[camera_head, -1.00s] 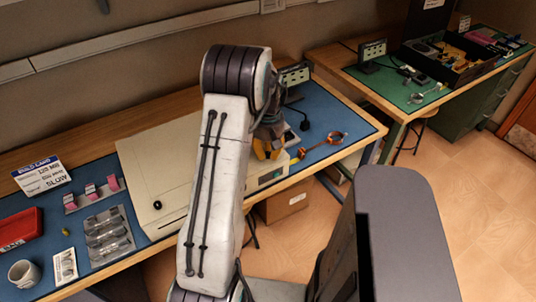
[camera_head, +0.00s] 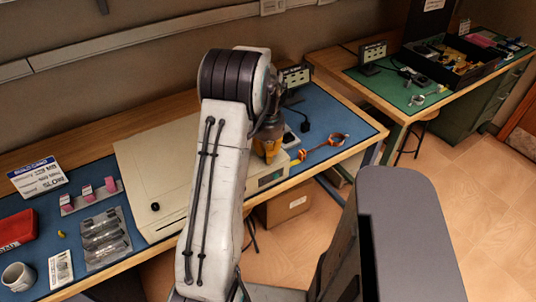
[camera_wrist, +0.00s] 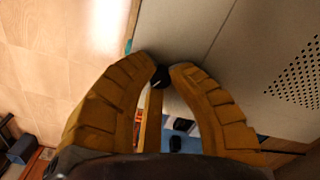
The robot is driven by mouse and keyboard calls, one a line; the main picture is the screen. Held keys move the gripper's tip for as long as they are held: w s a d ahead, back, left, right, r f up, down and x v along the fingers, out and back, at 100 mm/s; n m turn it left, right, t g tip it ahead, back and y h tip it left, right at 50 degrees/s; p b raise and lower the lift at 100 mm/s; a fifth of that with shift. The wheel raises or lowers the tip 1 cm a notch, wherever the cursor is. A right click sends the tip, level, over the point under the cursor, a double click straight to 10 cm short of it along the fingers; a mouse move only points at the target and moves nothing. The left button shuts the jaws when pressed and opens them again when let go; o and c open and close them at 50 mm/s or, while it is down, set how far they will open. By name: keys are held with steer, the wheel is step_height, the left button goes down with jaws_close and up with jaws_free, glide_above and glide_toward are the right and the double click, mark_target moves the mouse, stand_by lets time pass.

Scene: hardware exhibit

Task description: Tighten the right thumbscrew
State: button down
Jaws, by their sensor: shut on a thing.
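The beige case (camera_head: 170,165) lies on the blue mat of the bench, partly hidden behind my arm. My gripper (camera_head: 267,157) points down at the case's right end. In the wrist view, the yellow fingers of my gripper (camera_wrist: 161,68) are closed around a small black thumbscrew (camera_wrist: 160,77) with a light mark, by the case panel (camera_wrist: 205,40). In the head view my gripper hides this right thumbscrew. The other black thumbscrew (camera_head: 155,207) shows at the case's left front, clear of my gripper.
A small display (camera_head: 296,76) stands behind. Left of the case are a tray (camera_head: 103,238), a red box (camera_head: 16,229) and a mug (camera_head: 18,276). A green-topped bench (camera_head: 400,90) stands at the right.

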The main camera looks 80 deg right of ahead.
steer(key=m, duration=0.6)
steer(key=shift+f+m, duration=0.1)
steer(key=shift+m, duration=0.2)
steer(key=m, duration=0.5)
steer(key=shift+b, duration=0.4)
steer(key=shift+m, duration=0.3)
steer(key=c, duration=1.1)
jaws_free()
steer(key=shift+c, duration=0.2)
step_height(320, 180, up, 12)
